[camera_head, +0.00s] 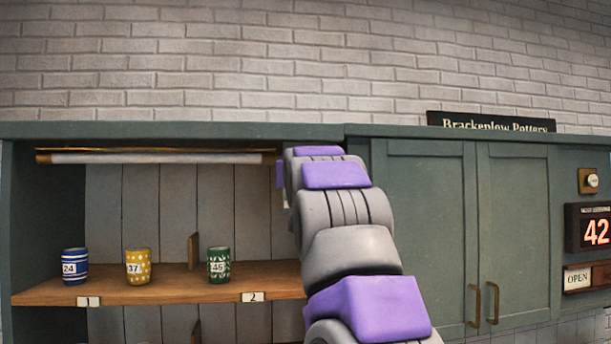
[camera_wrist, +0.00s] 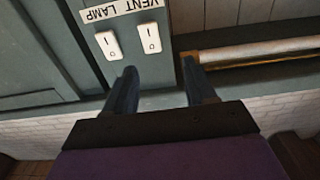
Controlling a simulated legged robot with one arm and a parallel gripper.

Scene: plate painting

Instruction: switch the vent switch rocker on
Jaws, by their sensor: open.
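The vent switch rocker (camera_wrist: 149,37) is a white rocker on a green-grey post in the wrist view, under an upside-down VENT label (camera_wrist: 143,5). It has a line mark and a round mark; I cannot tell which end is pressed. The similar lamp rocker (camera_wrist: 108,44) is just to its left, by the LAMP label (camera_wrist: 95,15). My gripper (camera_wrist: 160,65) is open and empty, its two dark fingers apart, with the vent rocker ahead of the gap between them. No contact with it shows. In the head view my arm hides the switches and gripper.
Blue (camera_head: 74,262), yellow (camera_head: 138,266) and green (camera_head: 219,264) cups stand on the wooden shelf (camera_head: 180,293). Closed cupboard doors (camera_head: 425,230) are right of my arm.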

